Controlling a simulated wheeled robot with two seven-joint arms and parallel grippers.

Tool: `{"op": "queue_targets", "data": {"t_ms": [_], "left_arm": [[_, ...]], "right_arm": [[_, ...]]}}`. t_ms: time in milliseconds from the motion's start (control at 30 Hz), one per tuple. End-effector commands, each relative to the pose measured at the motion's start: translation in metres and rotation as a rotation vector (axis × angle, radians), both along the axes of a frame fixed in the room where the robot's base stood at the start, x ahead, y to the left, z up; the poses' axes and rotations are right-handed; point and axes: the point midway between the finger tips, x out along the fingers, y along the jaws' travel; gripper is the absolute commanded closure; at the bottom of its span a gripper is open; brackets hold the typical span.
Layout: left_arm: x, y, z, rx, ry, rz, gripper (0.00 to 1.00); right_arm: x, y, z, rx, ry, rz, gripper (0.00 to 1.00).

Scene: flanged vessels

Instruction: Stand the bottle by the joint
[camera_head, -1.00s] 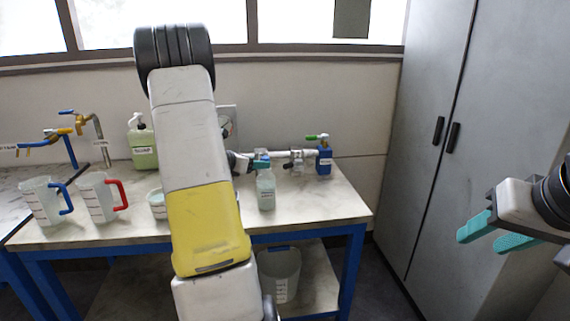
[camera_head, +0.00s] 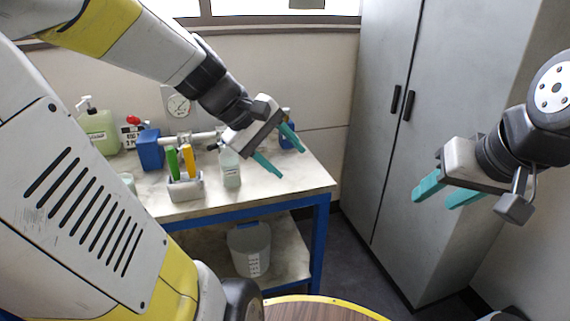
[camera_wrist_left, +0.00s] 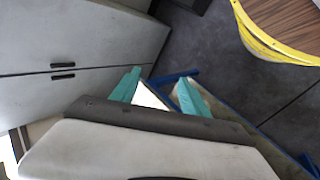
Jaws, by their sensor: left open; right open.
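A translucent pale bottle (camera_head: 230,170) with a label stands upright on the bench top, in front of the pipe. The pipe (camera_head: 203,136) runs between two blue supports; its joint is partly hidden by my left gripper. My left gripper (camera_head: 287,160) is open and empty, above and to the right of the bottle, its teal fingers pointing down right. In the left wrist view its fingers (camera_wrist_left: 160,78) are spread with nothing between them. My right gripper (camera_head: 433,199) is open and empty in front of the grey cabinet, far right of the bench.
The bench (camera_head: 270,187) carries a small holder (camera_head: 186,188) with green and yellow items, a soap bottle (camera_head: 98,130) and a blue support (camera_head: 150,150). A tall cabinet (camera_head: 440,90) is on the right. A yellow-rimmed wooden round top (camera_head: 310,308) lies in front.

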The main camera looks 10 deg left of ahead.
Motion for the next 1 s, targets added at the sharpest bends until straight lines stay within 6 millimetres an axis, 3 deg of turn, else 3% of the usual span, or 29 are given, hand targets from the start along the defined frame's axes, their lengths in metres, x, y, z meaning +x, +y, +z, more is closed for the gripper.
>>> {"op": "queue_targets", "data": {"t_ms": [33,100,300,1000], "left_arm": [[-0.023,-0.009,0.003,0.135,-0.079,-0.144,0.47],[-0.045,-0.011,0.003,0.307,-0.168,-0.312,0.47],[-0.073,-0.003,0.006,0.618,-0.333,-0.582,0.47],[-0.075,0.0,0.007,0.672,-0.356,-0.623,0.47]], "right_arm": [[0.0,0.0,0.0,0.0,0.0,0.0,0.55],[0.0,0.0,0.0,0.0,0.0,0.0,0.55],[0.0,0.0,0.0,0.0,0.0,0.0,0.55],[0.0,0.0,0.0,0.0,0.0,0.0,0.55]]}}
